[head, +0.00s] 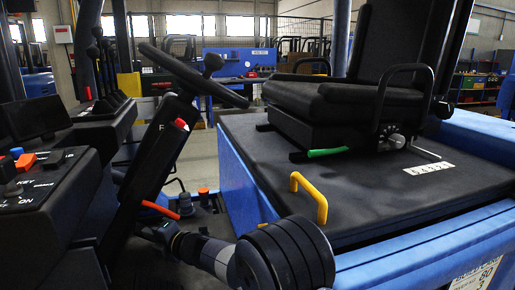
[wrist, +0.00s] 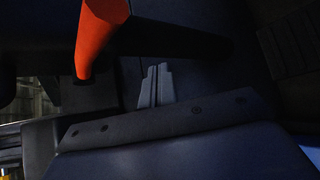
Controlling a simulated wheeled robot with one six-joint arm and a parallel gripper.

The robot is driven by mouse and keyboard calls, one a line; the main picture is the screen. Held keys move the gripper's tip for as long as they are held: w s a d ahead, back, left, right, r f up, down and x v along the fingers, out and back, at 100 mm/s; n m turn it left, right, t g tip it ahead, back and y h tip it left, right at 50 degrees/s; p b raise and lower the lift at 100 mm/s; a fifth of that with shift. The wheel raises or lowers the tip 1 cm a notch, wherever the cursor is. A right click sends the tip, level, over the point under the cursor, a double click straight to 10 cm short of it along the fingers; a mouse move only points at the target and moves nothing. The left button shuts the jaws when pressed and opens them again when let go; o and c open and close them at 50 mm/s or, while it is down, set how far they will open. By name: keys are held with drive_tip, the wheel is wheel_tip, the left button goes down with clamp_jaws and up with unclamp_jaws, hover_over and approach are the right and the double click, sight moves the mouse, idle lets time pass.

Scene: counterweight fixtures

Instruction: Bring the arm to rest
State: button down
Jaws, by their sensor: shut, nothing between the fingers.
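My gripper (wrist: 157,86) shows in the wrist view as two grey fingertips side by side, shut with nothing between them. An orange-red lever (wrist: 101,35) stands at the upper left of that view, beside the fingers and apart from them. In the head view my arm reaches in from the bottom middle towards the left, low between the steering column and the seat base. An orange-red lever (head: 160,210) shows there near the end of my arm. The fingertips cannot be made out in the head view.
The black seat (head: 345,100) sits on a blue-sided base with a yellow handle (head: 309,198) and a green lever (head: 328,152). A control panel (head: 45,185) is at the left. A small orange-topped part (head: 204,192) stands beyond my arm.

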drive_tip(key=s+d+r+n+h+p, duration=0.45)
drive_tip(key=s+d+r+p, duration=0.2)
drive_tip(key=d+p, duration=0.35)
drive_tip(key=w+a+f+m+y+b, duration=0.2)
drive_tip(key=a+f+m+y+b, duration=0.1)
drive_tip(key=a+b, duration=0.3)
drive_tip(key=w+a+f+m+t+y+b, duration=0.1)
drive_tip(key=w+a+f+m+y+b, duration=0.1)
drive_tip(key=a+b, duration=0.5)
drive_tip(key=shift+w+a+f+m+y+b, duration=0.15)
drive_tip(key=shift+w+f+m+y+b, duration=0.2)
drive_tip(key=shift+f+m+y, duration=0.4)
idle(0.9)
drive_tip(key=shift+s, duration=0.1)
